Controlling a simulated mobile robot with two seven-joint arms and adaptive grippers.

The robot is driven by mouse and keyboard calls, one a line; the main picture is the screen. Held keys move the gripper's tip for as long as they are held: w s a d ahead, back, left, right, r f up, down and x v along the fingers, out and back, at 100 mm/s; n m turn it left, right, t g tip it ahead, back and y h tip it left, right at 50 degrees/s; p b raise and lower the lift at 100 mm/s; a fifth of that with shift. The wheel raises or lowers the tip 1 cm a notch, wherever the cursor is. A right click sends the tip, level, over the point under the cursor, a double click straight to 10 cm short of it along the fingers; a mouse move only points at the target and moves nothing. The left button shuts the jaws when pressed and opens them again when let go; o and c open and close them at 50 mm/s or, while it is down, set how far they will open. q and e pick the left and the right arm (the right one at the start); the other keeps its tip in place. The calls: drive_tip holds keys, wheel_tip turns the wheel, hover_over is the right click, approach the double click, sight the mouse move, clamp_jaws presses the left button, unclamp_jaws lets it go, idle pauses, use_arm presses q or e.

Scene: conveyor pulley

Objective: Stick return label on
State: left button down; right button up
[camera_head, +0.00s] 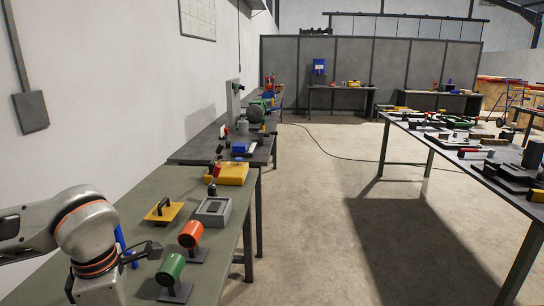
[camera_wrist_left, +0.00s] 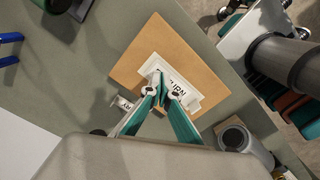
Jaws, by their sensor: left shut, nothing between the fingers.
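A white return label (camera_wrist_left: 188,98) with black letters, part of them "URN", lies on a flat brown cardboard surface (camera_wrist_left: 134,66) in the left wrist view. My left gripper (camera_wrist_left: 163,88) is shut and empty. Its fingertips are over the label and hide part of its lettering; I cannot tell whether they touch it. My right gripper is in neither view.
The green-grey bench (camera_head: 220,262) carries a green cylinder on a stand (camera_head: 171,270), an orange one (camera_head: 190,235), a grey box (camera_head: 213,211) and a yellow plate with a handle (camera_head: 163,212). A grey ring-shaped part (camera_wrist_left: 234,138) is right of the cardboard. Blue handles (camera_wrist_left: 10,48) lie left.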

use_arm(q)
drive_tip(key=shift+f+b, duration=0.3)
drive_tip(key=shift+f, duration=0.55)
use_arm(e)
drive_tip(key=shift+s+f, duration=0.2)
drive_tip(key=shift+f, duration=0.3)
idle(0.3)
use_arm(q)
drive_tip(key=shift+r, duration=0.15)
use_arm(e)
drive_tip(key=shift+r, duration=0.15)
